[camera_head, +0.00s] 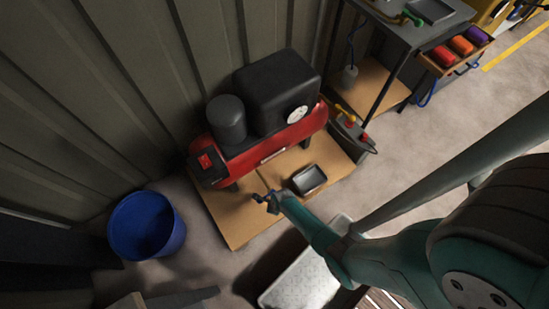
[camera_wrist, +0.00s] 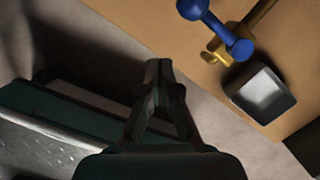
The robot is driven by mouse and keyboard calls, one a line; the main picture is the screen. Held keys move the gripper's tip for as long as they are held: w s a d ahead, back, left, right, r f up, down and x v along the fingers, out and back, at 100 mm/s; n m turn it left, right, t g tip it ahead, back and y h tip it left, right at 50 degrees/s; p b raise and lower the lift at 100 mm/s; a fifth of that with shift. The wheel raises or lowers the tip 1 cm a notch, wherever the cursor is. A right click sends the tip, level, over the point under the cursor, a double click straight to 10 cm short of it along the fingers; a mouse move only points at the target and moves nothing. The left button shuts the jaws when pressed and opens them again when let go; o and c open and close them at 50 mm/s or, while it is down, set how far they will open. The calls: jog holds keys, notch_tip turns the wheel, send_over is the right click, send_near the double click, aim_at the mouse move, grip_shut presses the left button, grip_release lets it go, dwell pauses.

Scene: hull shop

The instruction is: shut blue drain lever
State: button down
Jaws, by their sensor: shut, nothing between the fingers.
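The blue drain lever (camera_wrist: 214,27) sits on a brass valve (camera_wrist: 222,54) at the top of the wrist view. It has a round knob at its upper left end and lies crosswise to the brass pipe. In the head view, the lever (camera_head: 262,199) is small, below the red compressor (camera_head: 292,130). My gripper (camera_wrist: 158,70) is shut and empty, below and left of the lever in the wrist view, with a visible gap between them. In the head view, my gripper (camera_head: 283,200) appears close beside the lever and partly covers the valve.
A small grey tray (camera_wrist: 260,94) sits right beside the valve on a wooden board (camera_head: 215,205). A blue bucket (camera_head: 147,226) stands at the left. A metal wall (camera_head: 120,80) rises behind. A workbench (camera_head: 400,30) stands at upper right.

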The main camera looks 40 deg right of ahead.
jog(key=a+v, duration=0.1)
jog(key=v, duration=0.7)
jog(key=shift+s+r, duration=0.35)
jog(key=shift+d, duration=0.1)
dwell(0.3)
